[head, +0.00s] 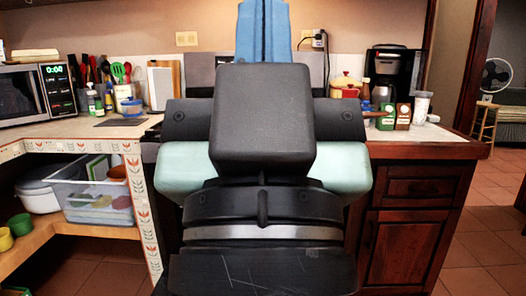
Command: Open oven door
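The oven stands in the middle of the head view, almost wholly hidden behind my own arm. Only bits of the stove show, such as its dark back panel (199,72) to the left of the arm. The oven door and its handle are hidden, so I cannot tell whether the door is open or shut. My gripper does not show, and I cannot see where it is relative to the door.
A wooden cabinet (413,215) with a counter stands right of the oven, bearing a coffee maker (411,72). On the left are a tiled counter (70,131), a microwave (18,95) and a clear bin (92,197) on a low shelf. Floor (485,250) is open at right.

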